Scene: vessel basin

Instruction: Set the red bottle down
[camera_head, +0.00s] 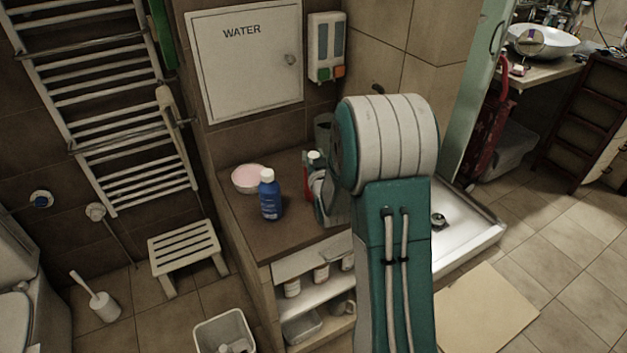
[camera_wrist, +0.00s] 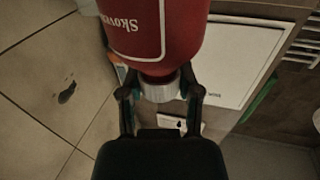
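The red bottle (camera_head: 307,178) with a white cap is mostly hidden behind my gripper and arm in the head view. It appears upright over the brown counter (camera_head: 238,228); whether its base touches is unclear. In the wrist view the red bottle (camera_wrist: 152,38) is upside down in the picture, with its white cap low. My gripper (camera_wrist: 160,92) has a finger on each side of the cap and appears shut on it. In the head view my gripper (camera_head: 324,198) is partly covered by my arm.
A blue bottle (camera_head: 270,196) and a bowl of pink content (camera_head: 247,178) stand left on the counter. A clear container (camera_head: 324,132) stands behind. A WATER panel (camera_head: 245,65) and a dispenser (camera_head: 327,48) are on the wall. The counter's front left is clear.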

